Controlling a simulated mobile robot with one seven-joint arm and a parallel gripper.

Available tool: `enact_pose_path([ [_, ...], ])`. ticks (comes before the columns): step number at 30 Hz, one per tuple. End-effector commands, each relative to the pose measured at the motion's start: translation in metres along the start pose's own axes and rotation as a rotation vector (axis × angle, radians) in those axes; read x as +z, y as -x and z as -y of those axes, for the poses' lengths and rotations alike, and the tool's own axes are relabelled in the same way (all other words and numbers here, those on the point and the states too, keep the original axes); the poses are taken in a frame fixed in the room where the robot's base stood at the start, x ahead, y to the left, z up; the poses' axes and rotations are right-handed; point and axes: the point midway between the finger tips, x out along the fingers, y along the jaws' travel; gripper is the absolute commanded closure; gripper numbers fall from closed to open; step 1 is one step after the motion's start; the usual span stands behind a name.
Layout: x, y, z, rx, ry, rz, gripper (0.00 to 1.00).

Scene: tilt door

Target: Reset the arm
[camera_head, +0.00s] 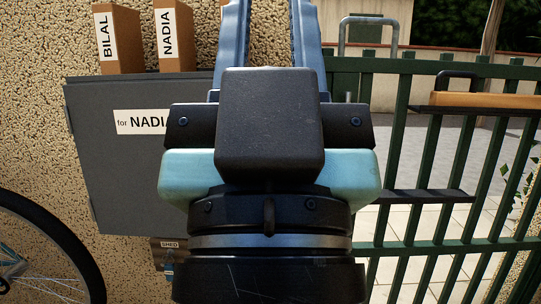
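My gripper (270,22) fills the middle of the view, pointing up and away from the camera. Its two blue-grey fingers stand apart with the speckled wall showing between them, so it is open. Nothing shows between the visible parts of the fingers; the tips run out at the top edge. A dark grey panel (100,165) labelled "for NADIA" is at the left, by the wall. My gripper body covers its right part. I cannot tell whether they touch.
Brown boxes labelled "BILAL" (118,55) and "NADIA" (172,30) stand above the panel. A "SHED" tag (169,245) hangs below it. A bicycle wheel (85,262) is at lower left. A green barred gate (455,72) with a wooden-topped ledge (490,100) fills the right.

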Motion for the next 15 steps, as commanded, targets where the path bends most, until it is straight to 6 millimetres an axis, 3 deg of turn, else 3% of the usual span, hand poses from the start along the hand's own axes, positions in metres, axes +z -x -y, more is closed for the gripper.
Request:
enact_pose_path([
  [1, -0.022, -0.024, 0.0, 0.0, 0.0, 0.001, 0.71],
  [15, -0.12, -0.129, 0.0, -0.001, 0.001, 0.003, 0.71],
])
